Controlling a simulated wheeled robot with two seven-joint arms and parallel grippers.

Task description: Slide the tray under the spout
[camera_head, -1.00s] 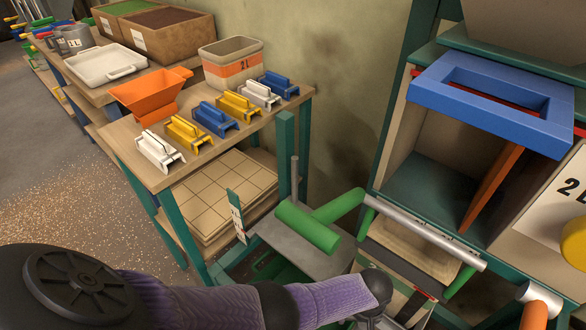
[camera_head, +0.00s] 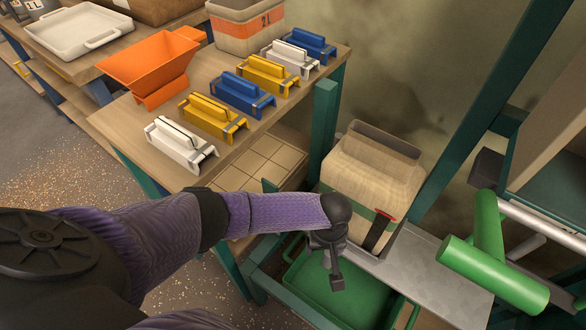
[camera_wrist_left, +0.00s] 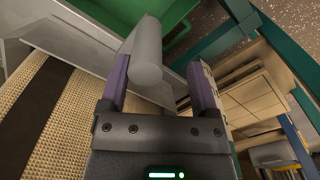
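A green tray (camera_head: 340,290) sits low between the workbench and the machine frame. It also shows at the top of the left wrist view (camera_wrist_left: 185,15). My left gripper (camera_head: 336,283) is over the tray, in front of a tan sack. In the left wrist view, the purple fingers of my left gripper (camera_wrist_left: 160,88) stand apart on either side of a grey round bar (camera_wrist_left: 148,50). The bar is close to the left finger, with a gap to the right one. I cannot make out a spout for certain. My right gripper is not in view.
The tan sack (camera_head: 368,175) stands behind the tray, next to a grey metal plate (camera_head: 425,268). A green cylinder handle (camera_head: 490,270) is at the right. The workbench (camera_head: 130,120) holds an orange hopper (camera_head: 150,68) and several coloured clamp-like blocks.

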